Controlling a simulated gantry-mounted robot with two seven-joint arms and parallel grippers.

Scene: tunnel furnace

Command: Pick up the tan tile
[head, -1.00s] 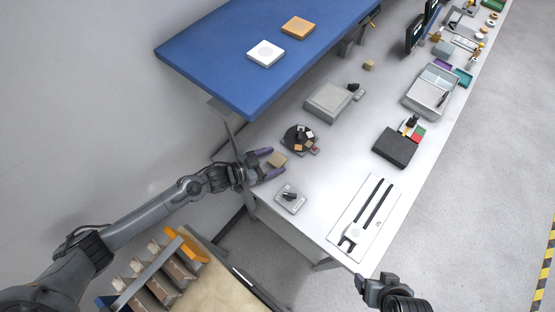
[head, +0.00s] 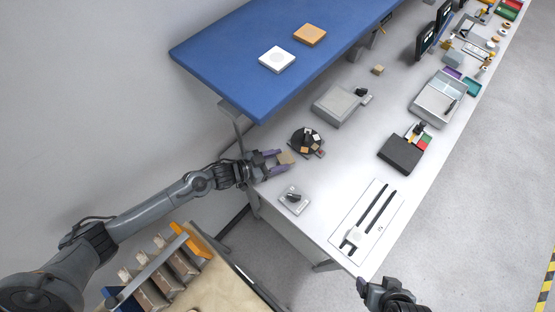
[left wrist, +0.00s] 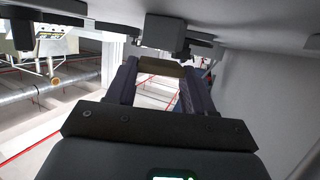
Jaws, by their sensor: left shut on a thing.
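My left gripper (head: 276,163) is shut on a small tan tile (head: 286,158), held at its fingertips over the near left part of the white bench. In the left wrist view the tile (left wrist: 161,67) spans the gap between the two dark fingers. Whether it clears the bench is hard to tell. My right gripper (head: 367,288) is at the bottom of the head view, off the bench's near edge; its fingers are too small to judge.
A round black holder (head: 306,142) with small pieces stands just beyond the tile. A grey knob box (head: 293,201) is nearer. A blue shelf (head: 215,58) carries white (head: 277,60) and orange-tan (head: 310,34) tiles. A grey scale-like box (head: 336,105) stands behind.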

